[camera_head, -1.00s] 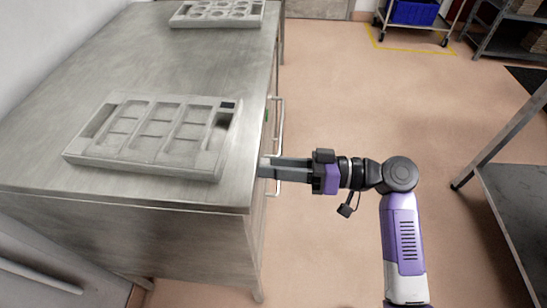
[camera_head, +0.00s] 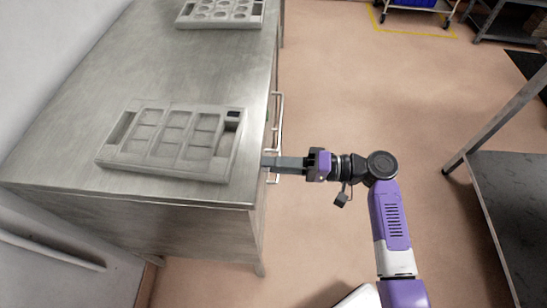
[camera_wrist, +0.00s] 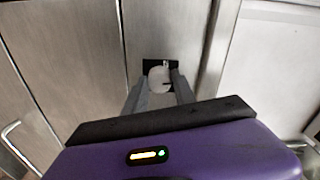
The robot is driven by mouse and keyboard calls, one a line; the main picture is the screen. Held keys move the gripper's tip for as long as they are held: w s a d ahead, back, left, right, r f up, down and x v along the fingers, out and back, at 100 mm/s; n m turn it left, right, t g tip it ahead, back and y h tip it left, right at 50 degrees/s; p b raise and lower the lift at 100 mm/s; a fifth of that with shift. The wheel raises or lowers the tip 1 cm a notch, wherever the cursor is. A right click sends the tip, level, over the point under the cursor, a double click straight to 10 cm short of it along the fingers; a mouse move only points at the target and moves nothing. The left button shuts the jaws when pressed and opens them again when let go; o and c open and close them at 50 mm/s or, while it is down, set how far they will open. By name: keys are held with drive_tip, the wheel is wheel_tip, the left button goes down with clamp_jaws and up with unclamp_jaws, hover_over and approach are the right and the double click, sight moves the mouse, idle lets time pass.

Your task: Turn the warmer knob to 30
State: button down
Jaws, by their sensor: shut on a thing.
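The warmer knob (camera_wrist: 159,78) is a pale round disc on a black plate (camera_wrist: 148,65), set in a metal cabinet front. It shows a short dark mark toward its lower right, and the plate has a small pale mark at the top. The numbers are too small to read. My gripper (camera_wrist: 161,86) is shut on the knob, with one finger on each side of it. In the head view, my gripper (camera_head: 268,163) reaches left to the side of the steel cabinet (camera_head: 70,150); the knob is hidden there.
Another mould tray (camera_head: 222,22) lies farther back. A bar handle (camera_head: 280,115) stands out beside my gripper. A grey table (camera_head: 515,200) stands at right; the floor between (camera_head: 360,100) is clear.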

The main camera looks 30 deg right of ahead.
drive_tip(key=shift+m, duration=0.4)
drive_tip(key=c, duration=1)
unclamp_jaws()
drive_tip(key=shift+v, duration=3.95)
